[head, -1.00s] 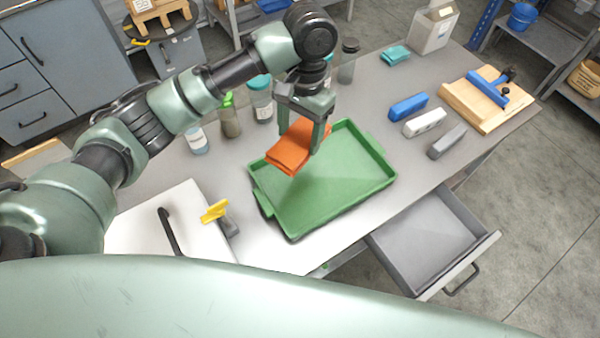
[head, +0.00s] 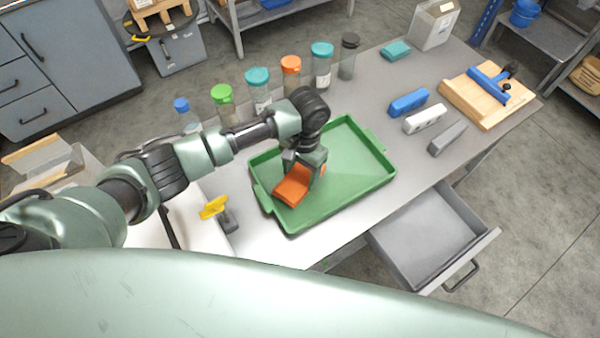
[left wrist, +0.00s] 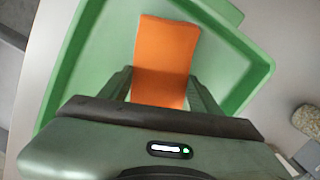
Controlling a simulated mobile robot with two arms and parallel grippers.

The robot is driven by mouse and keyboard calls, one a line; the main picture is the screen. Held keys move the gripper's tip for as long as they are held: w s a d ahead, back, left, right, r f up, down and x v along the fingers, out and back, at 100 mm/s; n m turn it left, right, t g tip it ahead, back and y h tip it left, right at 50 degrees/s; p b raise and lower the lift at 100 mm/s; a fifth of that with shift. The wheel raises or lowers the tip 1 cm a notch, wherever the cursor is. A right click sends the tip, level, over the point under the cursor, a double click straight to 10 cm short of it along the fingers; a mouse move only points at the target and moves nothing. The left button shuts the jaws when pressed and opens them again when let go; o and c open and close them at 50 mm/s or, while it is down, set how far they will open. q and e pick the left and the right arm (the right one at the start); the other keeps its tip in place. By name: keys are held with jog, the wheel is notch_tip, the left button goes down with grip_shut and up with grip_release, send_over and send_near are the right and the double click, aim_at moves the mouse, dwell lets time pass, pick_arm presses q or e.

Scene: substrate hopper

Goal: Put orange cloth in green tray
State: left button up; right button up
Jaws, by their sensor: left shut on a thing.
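The orange cloth (head: 292,187) is a folded pad inside the left part of the green tray (head: 352,190), low over its floor. Whether it touches the floor I cannot tell. My left gripper (head: 312,177) is shut on the cloth and reaches down into the tray. In the left wrist view the cloth (left wrist: 165,60) sticks out from between the two fingers (left wrist: 158,90), with the green tray (left wrist: 60,75) around it. My right gripper is not in view.
Several capped jars (head: 262,92) stand in a row behind the tray. Blue, white and grey blocks (head: 425,120) and a wooden board (head: 488,100) lie to the right. A yellow-handled tool (head: 215,208) is at the left. An open drawer (head: 430,240) juts out in front.

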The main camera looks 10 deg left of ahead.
aim_at(304, 173)
pick_arm(q)
jog(key=shift+f, duration=0.25)
jog(key=shift+f, duration=0.15)
jog(key=o, duration=1.4)
jog(key=shift+w+d+r+b, duration=0.1)
jog(key=shift+w+r+b, duration=0.2)
jog(key=shift+r, duration=1.75)
jog(key=shift+w+d+r+b, duration=0.15)
jog(key=shift+r+b, duration=0.2)
jog(key=shift+r, duration=1.7)
jog(key=shift+w+d+r+b, duration=0.1)
jog(key=shift+w+r+b, duration=0.2)
jog(key=shift+r, duration=1.75)
